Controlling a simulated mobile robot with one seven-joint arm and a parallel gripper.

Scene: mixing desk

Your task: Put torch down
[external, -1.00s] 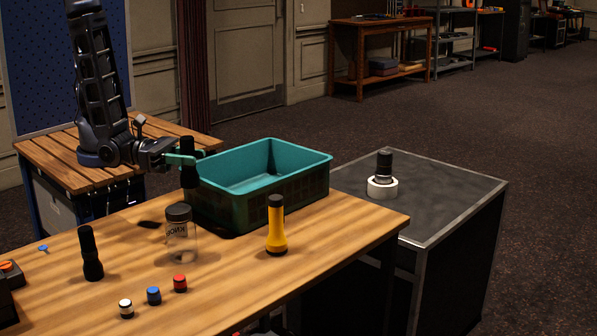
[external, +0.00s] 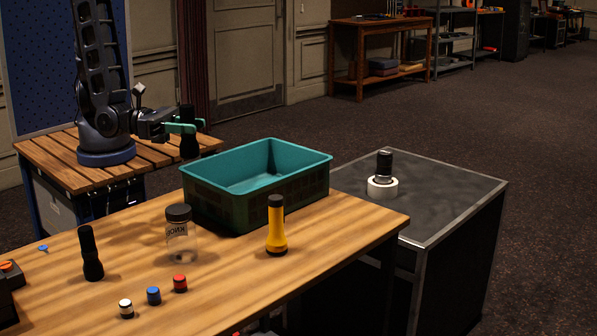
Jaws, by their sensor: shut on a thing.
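My gripper (external: 184,127), with green fingers, is shut on a black torch (external: 188,147). The torch is held upright in the air, behind the left end of the teal crate (external: 255,208) in the picture. Its middle is partly hidden by the fingers. Another black torch (external: 91,254) stands on the wooden desk (external: 225,285) at left. A yellow torch with a black top (external: 277,228) stands on the desk in front of the crate. A dark torch-like cylinder (external: 384,164) stands on a white ring on the grey cabinet at right.
A clear jar with a black lid (external: 181,240) stands in front of the crate. White (external: 126,309), blue (external: 153,296) and red (external: 180,284) capped pieces sit near the desk's front. The grey cabinet top (external: 430,195) is mostly clear. Bare desk shows left of the jar.

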